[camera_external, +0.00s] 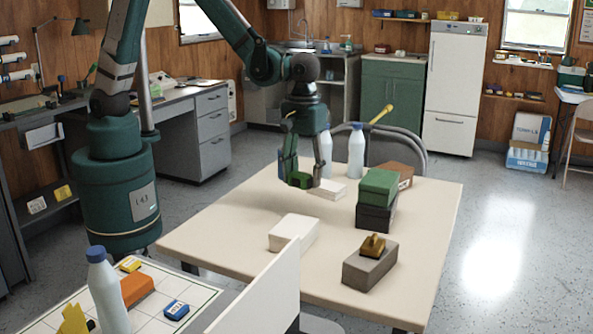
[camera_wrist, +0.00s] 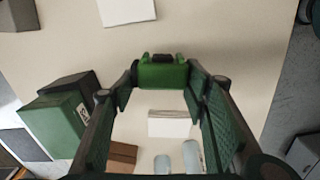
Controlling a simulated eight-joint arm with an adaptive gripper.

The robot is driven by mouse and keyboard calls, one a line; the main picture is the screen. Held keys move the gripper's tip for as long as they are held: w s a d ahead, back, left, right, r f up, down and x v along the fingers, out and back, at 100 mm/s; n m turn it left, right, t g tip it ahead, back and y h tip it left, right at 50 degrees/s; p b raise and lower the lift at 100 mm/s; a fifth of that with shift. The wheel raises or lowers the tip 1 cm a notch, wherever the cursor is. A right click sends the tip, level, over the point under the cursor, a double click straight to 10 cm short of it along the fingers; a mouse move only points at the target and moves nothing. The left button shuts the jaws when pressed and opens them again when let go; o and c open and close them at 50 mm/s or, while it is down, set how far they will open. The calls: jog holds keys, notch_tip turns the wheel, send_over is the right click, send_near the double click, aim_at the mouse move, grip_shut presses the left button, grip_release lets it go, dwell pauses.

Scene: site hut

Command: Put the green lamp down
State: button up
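The green lamp (camera_external: 299,180) is a small dark-green piece low at the tips of my gripper (camera_external: 306,178), over the far left part of the beige table (camera_external: 225,215). In the wrist view the green lamp (camera_wrist: 163,74) sits between both fingertips of my gripper (camera_wrist: 162,72), which look closed against its sides. It seems held a little above the tabletop; I cannot tell the exact gap. Its underside is hidden.
White blocks (camera_external: 293,232) (camera_external: 327,189), a green box (camera_external: 378,186) on a black box (camera_external: 375,216), a brown box (camera_external: 400,172) and pale bottles (camera_external: 357,152) stand around. The table's left front is clear.

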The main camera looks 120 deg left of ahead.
jog(key=s+d, duration=0.8)
jog(key=d, duration=0.4)
jog(key=n, duration=0.2)
send_over(212, 235)
jog(key=shift+b, duration=0.45)
jog(key=shift+f+b, duration=0.8)
jog(key=shift+f, duration=2.15)
jog(key=shift+f, duration=0.1)
jog(key=shift+f+b, duration=0.65)
jog(key=shift+f, duration=1.35)
jog(key=shift+f, duration=0.2)
jog(key=o, duration=0.5)
jog(key=shift+r, duration=0.1)
